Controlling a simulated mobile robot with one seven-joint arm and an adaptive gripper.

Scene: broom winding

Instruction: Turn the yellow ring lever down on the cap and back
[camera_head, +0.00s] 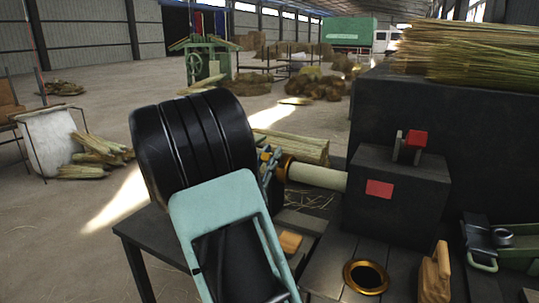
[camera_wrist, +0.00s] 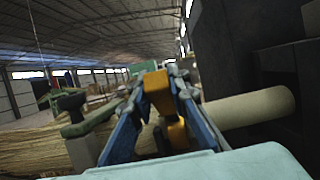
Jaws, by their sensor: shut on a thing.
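My gripper (camera_head: 268,164) has blue fingers and is at the left end of a pale cylinder (camera_head: 317,177). In the wrist view my gripper (camera_wrist: 160,84) is shut on the yellow ring lever (camera_wrist: 156,92), which stands up between the fingers. More yellow-orange, the lower part of the lever or its ring, shows below, beside the pale cylinder (camera_wrist: 250,108). In the head view an orange-yellow part (camera_head: 285,168) shows around the cylinder's end. My arm hides part of this area, and I cannot make out the cap clearly.
A dark machine block (camera_head: 400,200) with a red switch (camera_head: 416,139) carries the cylinder. A brass-rimmed hole (camera_head: 349,280) and a wooden piece (camera_head: 435,275) are in front. Straw bundles (camera_head: 310,149) lie behind the cylinder. Straw (camera_head: 470,50) is piled at upper right.

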